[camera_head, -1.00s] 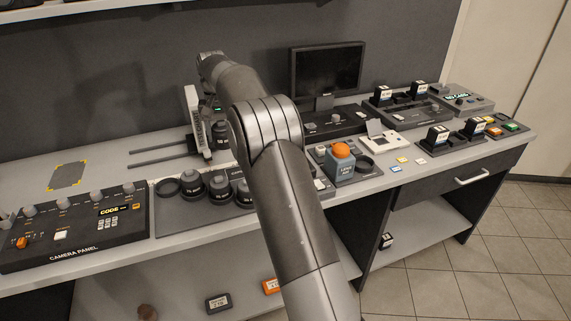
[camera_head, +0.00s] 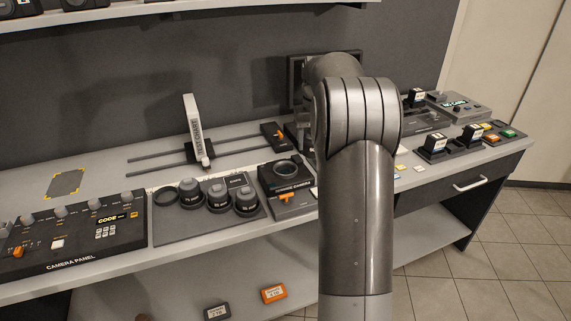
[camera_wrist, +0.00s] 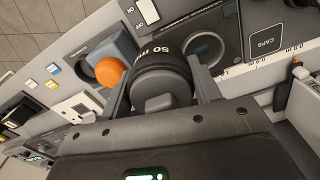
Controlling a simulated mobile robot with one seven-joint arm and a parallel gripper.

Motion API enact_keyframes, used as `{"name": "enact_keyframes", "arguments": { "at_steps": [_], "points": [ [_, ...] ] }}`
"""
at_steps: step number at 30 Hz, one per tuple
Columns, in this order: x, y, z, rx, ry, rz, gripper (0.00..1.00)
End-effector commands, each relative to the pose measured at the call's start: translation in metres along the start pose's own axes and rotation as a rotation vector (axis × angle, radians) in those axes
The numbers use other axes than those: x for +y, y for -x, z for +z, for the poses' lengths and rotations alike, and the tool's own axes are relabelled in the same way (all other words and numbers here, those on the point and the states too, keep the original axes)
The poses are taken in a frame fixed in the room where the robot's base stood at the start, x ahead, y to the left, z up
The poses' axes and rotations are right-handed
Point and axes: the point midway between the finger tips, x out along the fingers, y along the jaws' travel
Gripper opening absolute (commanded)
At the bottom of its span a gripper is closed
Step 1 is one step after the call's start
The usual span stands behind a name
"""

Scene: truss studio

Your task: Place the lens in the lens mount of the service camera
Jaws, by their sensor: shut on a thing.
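My gripper (camera_wrist: 163,90) is shut on a dark round lens (camera_wrist: 160,68) marked 50 mm, with one finger on each side of it. The lens is above the bench, and its height is hard to judge. The service camera (camera_head: 270,184) is a dark box on the bench, with a round lens mount (camera_head: 285,168) on top that looks empty. In the wrist view, the ring of the mount (camera_wrist: 203,50) shows just right of the held lens, partly behind it. In the head view, my arm hides the gripper and the lens.
A tray (camera_head: 180,231) with several lenses (camera_head: 218,193) and an empty ring (camera_head: 167,197) lies left of the service camera. The test chart (camera_head: 194,130) stands on rails behind.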

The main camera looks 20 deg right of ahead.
Motion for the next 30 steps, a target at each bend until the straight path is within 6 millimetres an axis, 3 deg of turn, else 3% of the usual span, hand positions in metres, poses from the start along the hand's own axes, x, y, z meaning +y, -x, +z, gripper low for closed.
{"name": "enact_keyframes", "arguments": {
  "at_steps": [6,12,19,26,30],
  "points": [
    [-0.042,-0.03,-0.026,-0.001,0.004,0.0,0.16],
    [-0.068,-0.047,-0.043,0.001,0.002,0.001,0.16],
    [-0.074,-0.057,-0.047,0.0,0.0,0.001,0.16],
    [-0.074,-0.087,-0.046,-0.001,0.0,0.001,0.16],
    [-0.073,-0.091,-0.047,0.002,0.0,0.001,0.16]
  ]
}}
